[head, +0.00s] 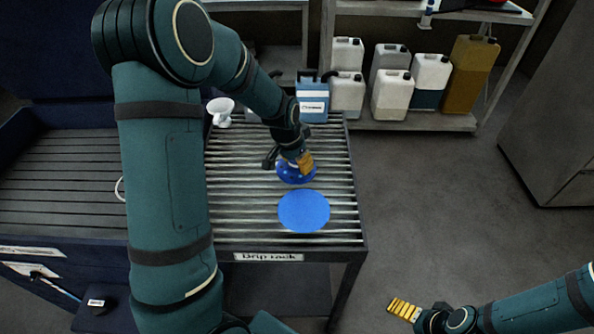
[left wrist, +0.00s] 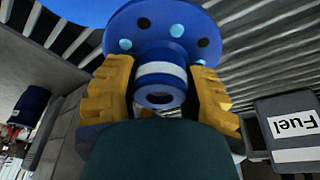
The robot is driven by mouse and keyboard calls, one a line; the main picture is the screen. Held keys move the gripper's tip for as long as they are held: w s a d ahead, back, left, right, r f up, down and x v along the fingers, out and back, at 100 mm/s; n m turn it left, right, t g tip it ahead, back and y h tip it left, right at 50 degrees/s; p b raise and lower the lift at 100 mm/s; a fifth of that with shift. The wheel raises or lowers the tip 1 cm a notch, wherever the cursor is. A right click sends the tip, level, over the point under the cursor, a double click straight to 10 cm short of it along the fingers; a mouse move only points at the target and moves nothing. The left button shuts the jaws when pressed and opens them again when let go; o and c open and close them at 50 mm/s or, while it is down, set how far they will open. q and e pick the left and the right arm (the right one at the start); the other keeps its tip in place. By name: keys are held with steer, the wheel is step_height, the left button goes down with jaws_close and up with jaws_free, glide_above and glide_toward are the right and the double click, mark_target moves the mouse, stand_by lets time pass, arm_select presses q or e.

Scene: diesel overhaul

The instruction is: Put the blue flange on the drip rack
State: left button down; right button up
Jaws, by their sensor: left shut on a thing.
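The blue flange (head: 290,176) is a round disc with holes and a narrow hub. It is over the slats of the drip rack (head: 235,190), which has a front label. I cannot tell whether it touches them. My left gripper (head: 302,162) is shut on the hub. In the left wrist view, its yellow fingers (left wrist: 160,95) stand on both sides of the hub of the flange (left wrist: 187,22). A flat blue disc (head: 304,211) lies on the rack just in front of the flange. My right gripper (head: 404,309) is empty, off the rack at lower right; its finger gap is unclear.
A blue can (head: 312,98) and a white funnel (head: 220,110) stand at the rack's back. A can marked Fuel (left wrist: 290,125) shows in the left wrist view. Several jugs (head: 390,95) stand on a shelf behind. A slatted dark-blue bench (head: 60,185) adjoins at left. Floor at right is clear.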

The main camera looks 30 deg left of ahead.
mark_target(298, 170)
arm_select(q)
steer(key=shift+s+b+x, duration=0.15)
steer(key=shift+s+x, duration=0.05)
steer(key=shift+x, duration=0.85)
steer(key=shift+s+b+x, duration=0.15)
steer(key=shift+s+x, duration=0.05)
steer(key=shift+x, duration=0.8)
steer(key=shift+a, duration=0.1)
steer(key=shift+f, duration=0.15)
steer(key=c, duration=0.5)
jaws_free()
steer(key=shift+s, duration=0.1)
steer(key=p+v, duration=0.2)
steer(key=v, duration=1)
